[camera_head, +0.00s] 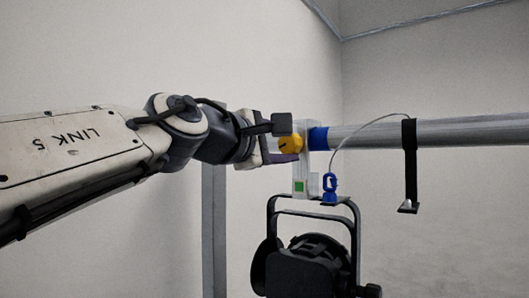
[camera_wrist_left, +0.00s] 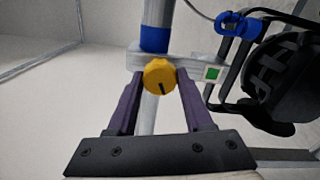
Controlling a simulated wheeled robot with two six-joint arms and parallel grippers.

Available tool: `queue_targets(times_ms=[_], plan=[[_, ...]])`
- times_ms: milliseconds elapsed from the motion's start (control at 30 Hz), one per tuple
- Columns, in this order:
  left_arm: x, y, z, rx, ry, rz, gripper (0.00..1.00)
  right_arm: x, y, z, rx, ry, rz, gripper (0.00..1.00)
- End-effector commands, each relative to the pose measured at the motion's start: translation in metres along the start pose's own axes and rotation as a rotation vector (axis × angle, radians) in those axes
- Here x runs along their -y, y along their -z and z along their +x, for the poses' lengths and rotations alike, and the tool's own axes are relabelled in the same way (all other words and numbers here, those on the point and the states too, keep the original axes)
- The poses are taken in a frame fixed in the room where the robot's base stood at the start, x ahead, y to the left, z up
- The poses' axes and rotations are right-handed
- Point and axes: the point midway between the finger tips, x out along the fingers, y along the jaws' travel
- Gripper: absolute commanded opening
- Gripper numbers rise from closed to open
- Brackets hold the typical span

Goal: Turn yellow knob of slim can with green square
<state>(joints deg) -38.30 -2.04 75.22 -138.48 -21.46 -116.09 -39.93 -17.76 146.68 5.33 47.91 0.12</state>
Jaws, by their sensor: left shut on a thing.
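The yellow knob (camera_head: 291,143) sits on the clamp (camera_head: 299,169) of a black can (camera_head: 305,265) that hangs under a horizontal pipe. The clamp carries a green square (camera_head: 299,186). My left gripper (camera_head: 290,140) reaches in from the left and is shut on the knob. In the left wrist view the knob (camera_wrist_left: 159,76) lies between the purple fingertips (camera_wrist_left: 158,78), with a dark line on its face pointing down. The green square (camera_wrist_left: 212,74) shows right of it. My right gripper is in neither view.
The grey pipe (camera_head: 365,134) runs right from a blue band (camera_head: 319,138). A blue clip (camera_head: 329,187) with a thin cable hangs near the clamp. A black strap (camera_head: 409,165) hangs from the pipe. A grey post (camera_head: 214,230) stands below my left arm.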

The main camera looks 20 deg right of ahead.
Motion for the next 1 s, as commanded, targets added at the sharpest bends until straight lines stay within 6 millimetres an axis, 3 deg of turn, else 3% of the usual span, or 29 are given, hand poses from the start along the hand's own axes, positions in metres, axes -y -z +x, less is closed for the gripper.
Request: queue_targets(times_ms=[1000], plan=[[0.004,0.000,0.001,0.005,0.010,0.963,0.00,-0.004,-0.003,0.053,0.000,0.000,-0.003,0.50]])
